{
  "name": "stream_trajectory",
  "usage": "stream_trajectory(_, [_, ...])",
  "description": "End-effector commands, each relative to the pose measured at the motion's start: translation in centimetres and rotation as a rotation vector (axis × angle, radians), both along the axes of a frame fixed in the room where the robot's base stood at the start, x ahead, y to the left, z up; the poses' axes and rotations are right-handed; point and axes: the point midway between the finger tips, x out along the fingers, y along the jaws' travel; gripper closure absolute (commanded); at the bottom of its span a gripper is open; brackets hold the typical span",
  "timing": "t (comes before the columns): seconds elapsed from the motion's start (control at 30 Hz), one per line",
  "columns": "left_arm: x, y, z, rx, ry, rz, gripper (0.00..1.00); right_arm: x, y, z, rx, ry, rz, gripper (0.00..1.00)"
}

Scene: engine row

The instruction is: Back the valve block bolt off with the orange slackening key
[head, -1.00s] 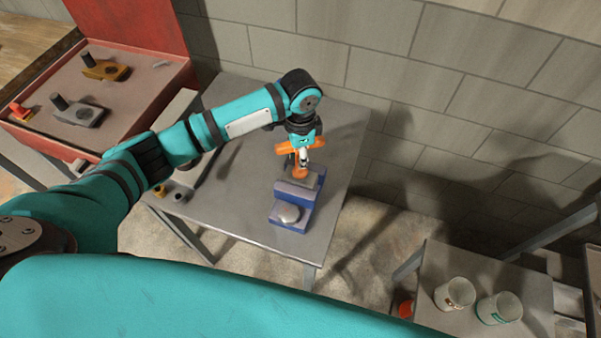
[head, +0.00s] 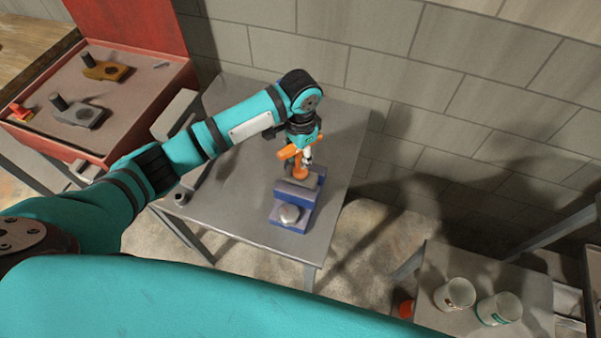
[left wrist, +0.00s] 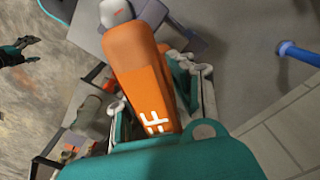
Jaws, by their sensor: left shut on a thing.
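The orange slackening key (head: 299,171) stands roughly upright with its lower end at the top of the blue valve block (head: 281,213). My left gripper (head: 307,157) is above the block, shut on the key near its crossbar. In the left wrist view the key's broad orange body (left wrist: 140,75), with a white mark, lies between my left fingers (left wrist: 165,95). The bolt is hidden under the key, and I cannot tell how far the key is seated. A round silver dome (head: 289,213) sits at the block's front.
The block stands on a grey table (head: 245,215) against a block wall. A red case (head: 150,95) with other keys is open at the left. Two white cups (head: 455,294) stand on a low table at the lower right. The grey table's right side is clear.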

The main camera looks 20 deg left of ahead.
Motion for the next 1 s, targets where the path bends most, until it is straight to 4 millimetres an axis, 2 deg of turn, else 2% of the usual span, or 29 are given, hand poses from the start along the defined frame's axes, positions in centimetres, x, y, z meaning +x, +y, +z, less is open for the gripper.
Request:
stream_trajectory(0.3, [-0.03, -0.27, 0.08, -0.004, 0.002, 0.595, 1.0, -0.01, -0.02, 0.02, 0.0, 0.0, 0.0, 0.22])
stream_trajectory(0.5, [0.06, -0.2, 0.15, -0.003, 0.0, 0.903, 1.0, -0.01, -0.03, 0.03, 0.0, 0.0, 0.001, 0.22])
stream_trajectory(0.63, [0.08, -0.15, 0.17, -0.002, -0.001, 0.965, 1.0, -0.01, -0.07, 0.03, -0.001, 0.0, 0.001, 0.22])
stream_trajectory(1.0, [0.11, -0.12, 0.19, -0.002, -0.002, 0.95, 1.0, -0.02, -0.21, 0.03, -0.002, 0.001, 0.001, 0.22])
